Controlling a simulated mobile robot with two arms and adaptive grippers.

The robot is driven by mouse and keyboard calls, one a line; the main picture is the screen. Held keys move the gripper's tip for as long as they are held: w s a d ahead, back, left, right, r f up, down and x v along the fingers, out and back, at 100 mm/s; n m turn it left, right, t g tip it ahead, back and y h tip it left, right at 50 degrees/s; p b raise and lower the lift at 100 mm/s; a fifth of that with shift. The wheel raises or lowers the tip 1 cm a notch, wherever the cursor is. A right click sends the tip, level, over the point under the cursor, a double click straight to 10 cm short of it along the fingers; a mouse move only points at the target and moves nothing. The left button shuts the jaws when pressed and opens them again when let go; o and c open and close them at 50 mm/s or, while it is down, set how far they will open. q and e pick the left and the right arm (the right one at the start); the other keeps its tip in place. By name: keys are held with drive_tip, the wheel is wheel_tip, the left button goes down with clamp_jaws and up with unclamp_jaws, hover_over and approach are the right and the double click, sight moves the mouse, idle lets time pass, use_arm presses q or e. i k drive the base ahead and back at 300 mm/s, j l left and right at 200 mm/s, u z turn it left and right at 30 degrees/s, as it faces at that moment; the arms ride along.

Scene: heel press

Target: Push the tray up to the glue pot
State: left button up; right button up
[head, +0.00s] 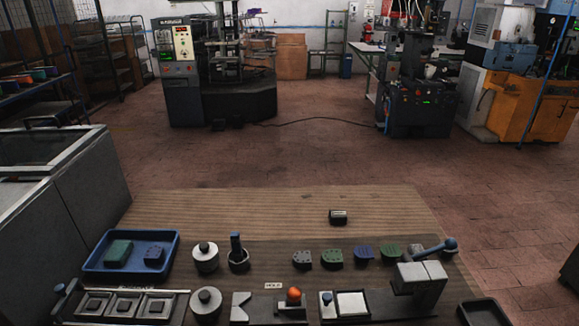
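A blue tray (124,275) stands at the left of the bench, holding a green block (118,252) and a dark blue block (154,255). To its right, a small gap away, stands a round grey pot with a black-knobbed lid (205,257). Right of that is a dark pot with an upright blue handle (239,260), perhaps the glue pot with its brush; I cannot tell for certain. A second grey lidded pot (206,305) stands nearer the front edge. Neither of my grippers is in view.
Several coloured blocks, such as a green one (333,258), line the bench's right half. A blue-handled press (424,280) stands at the right. In front are a plate with square recesses (123,305) and an orange ball on a block (294,296). The bench's back strip (250,208) is mostly clear.

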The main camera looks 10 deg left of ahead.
sight(135, 267)
drive_tip(key=u, duration=1.5)
drive_tip(key=i+j+z, duration=0.1)
drive_tip(key=z, duration=0.3)
drive_tip(key=i+j+z, duration=0.1)
drive_tip(key=j+z, duration=0.85)
drive_tip(key=z, duration=0.15)
drive_tip(key=i, duration=0.05)
